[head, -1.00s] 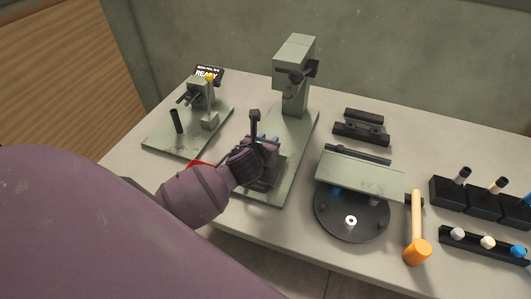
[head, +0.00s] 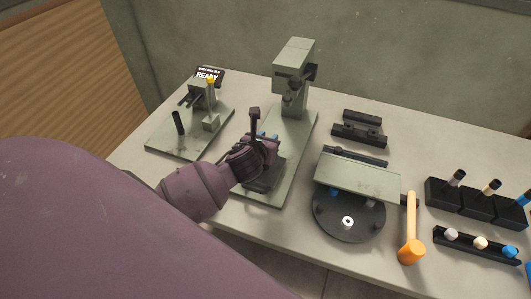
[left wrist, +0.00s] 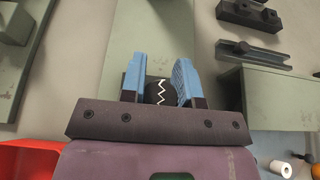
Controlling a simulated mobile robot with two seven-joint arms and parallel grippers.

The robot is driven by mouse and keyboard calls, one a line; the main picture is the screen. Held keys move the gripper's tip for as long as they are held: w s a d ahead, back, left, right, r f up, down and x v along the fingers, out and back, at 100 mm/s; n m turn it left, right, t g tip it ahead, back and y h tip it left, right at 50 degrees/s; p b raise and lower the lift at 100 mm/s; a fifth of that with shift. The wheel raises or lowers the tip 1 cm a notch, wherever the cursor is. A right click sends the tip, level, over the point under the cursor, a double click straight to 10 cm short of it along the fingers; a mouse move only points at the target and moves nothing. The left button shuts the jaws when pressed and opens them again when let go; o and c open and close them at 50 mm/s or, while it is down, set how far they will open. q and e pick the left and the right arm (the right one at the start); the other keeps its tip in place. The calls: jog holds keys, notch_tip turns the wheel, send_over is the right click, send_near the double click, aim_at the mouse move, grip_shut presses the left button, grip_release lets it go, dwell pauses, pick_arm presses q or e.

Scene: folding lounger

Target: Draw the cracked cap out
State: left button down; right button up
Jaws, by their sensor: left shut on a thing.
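The cracked cap (left wrist: 153,97) is black with a white zigzag line. It sits between the two blue fingers of my left gripper (left wrist: 161,72) in the left wrist view. The gripper is shut on it. In the head view my left gripper (head: 266,141) is low over the front part of a grey-green press (head: 296,62), beside a dark block on its base plate. The gripper and wrist hide the cap there, and I cannot tell whether it is clear of its seat. My right gripper is not in view.
Left stands a small fixture (head: 196,119) by a sign reading READY. Right are a black turntable (head: 345,225) under a green plate, an orange mallet (head: 411,248), and black holders with coloured caps (head: 480,241). A red bin (left wrist: 28,160) shows in the wrist view.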

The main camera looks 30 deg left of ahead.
pick_arm(q)
jog(key=shift+r, duration=0.2)
jog(key=shift+r+p, duration=0.35)
jog(key=shift+r, duration=0.45)
